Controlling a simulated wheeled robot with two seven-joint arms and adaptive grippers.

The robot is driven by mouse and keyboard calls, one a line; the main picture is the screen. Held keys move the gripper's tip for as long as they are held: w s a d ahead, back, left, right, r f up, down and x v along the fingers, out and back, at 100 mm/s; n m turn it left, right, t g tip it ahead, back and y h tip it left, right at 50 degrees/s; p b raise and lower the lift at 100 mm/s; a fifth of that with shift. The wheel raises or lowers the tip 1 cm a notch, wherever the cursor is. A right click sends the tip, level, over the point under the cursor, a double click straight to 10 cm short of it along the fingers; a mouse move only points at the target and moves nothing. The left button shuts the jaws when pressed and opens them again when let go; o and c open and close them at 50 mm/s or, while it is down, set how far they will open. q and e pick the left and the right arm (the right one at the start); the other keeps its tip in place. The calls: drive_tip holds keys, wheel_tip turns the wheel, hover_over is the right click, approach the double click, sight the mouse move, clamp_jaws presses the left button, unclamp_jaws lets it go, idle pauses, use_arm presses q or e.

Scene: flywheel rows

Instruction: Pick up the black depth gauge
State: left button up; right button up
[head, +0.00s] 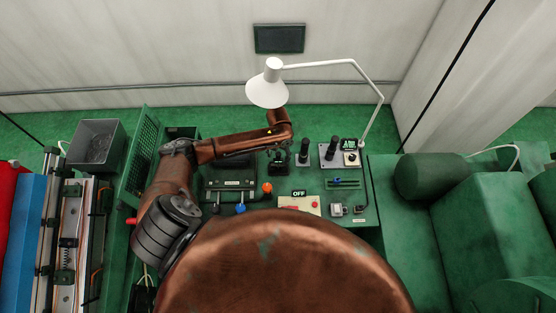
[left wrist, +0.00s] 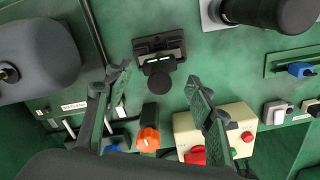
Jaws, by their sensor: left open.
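The black depth gauge (left wrist: 160,55), as I take it, is a small dark T-shaped piece with a slotted bar and a rounded end. It lies on the green bench top in the left wrist view. My left gripper (left wrist: 160,88) is open and empty, its two fingers spread to either side below the gauge in the picture. No contact shows between them. In the head view my left gripper (head: 279,162) hangs over the bench, and I cannot make out the gauge apart from it. My right gripper is not in view.
An orange knob (left wrist: 148,138) and a cream box with red buttons (left wrist: 213,130) stand close by. Dark upright handles (head: 304,150) stand to the right. A white lamp (head: 268,88) overhangs the back. A green bench-top patch lies around the gauge.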

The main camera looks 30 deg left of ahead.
sight(278, 158)
use_arm(q)
drive_tip(key=shift+w+a+f, duration=0.1)
drive_tip(key=shift+w+f, duration=0.1)
drive_tip(key=shift+f, duration=1.45)
drive_tip(key=shift+c, duration=0.7)
drive_tip(key=c, duration=0.9)
drive_tip(key=shift+o, duration=0.2)
drive_tip(key=shift+w+r, duration=0.1)
